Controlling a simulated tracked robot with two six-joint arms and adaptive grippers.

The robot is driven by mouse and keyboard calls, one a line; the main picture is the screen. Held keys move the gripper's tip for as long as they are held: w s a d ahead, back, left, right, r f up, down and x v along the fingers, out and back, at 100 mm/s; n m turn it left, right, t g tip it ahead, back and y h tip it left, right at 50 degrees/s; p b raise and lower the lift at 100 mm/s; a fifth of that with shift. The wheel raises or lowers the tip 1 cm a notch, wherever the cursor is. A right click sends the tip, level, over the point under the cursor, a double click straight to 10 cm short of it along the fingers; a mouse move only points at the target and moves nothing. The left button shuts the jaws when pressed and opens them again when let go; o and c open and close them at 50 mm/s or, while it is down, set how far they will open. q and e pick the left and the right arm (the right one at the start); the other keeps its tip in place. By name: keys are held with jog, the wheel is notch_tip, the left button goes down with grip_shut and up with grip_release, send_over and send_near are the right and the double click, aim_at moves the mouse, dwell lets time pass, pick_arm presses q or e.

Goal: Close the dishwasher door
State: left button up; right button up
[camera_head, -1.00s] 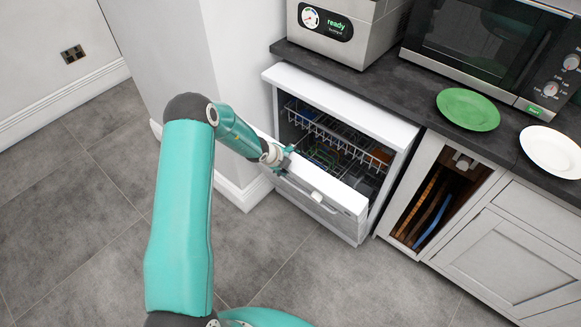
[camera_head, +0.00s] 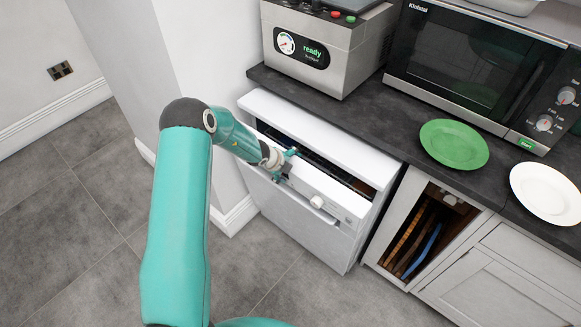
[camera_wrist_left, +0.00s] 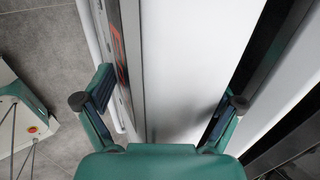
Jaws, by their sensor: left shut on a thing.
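The white dishwasher (camera_head: 316,128) is built in under the dark counter. Its door (camera_head: 300,228) stands nearly upright, tilted out at the top, with a narrow dark gap above it. Most of the racks inside are hidden behind the door. My left gripper (camera_head: 284,167) is at the door's upper edge, near the left end of the bar handle (camera_head: 312,202). In the left wrist view, the fingers of my left gripper (camera_wrist_left: 160,103) straddle the door's edge (camera_wrist_left: 190,70), one on each side. My right gripper is not in view.
A green plate (camera_head: 454,143) and a white plate (camera_head: 546,192) lie on the counter by the microwave (camera_head: 470,65). A steel appliance reading "ready" (camera_head: 320,50) stands at the back. An open compartment (camera_head: 418,240) holds upright boards. The floor in front is clear.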

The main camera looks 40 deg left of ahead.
pick_arm(q)
jog(key=shift+w+a+r, duration=0.2)
jog(key=shift+w+r, duration=0.25)
jog(key=shift+r, duration=0.05)
jog(key=o, duration=1.1)
jog(key=shift+f, duration=0.15)
jog(key=shift+s+d, duration=0.1)
jog(key=shift+s, duration=0.1)
jog(key=v, duration=1.1)
jog(key=shift+s+r, duration=0.2)
jog(key=shift+r, duration=0.1)
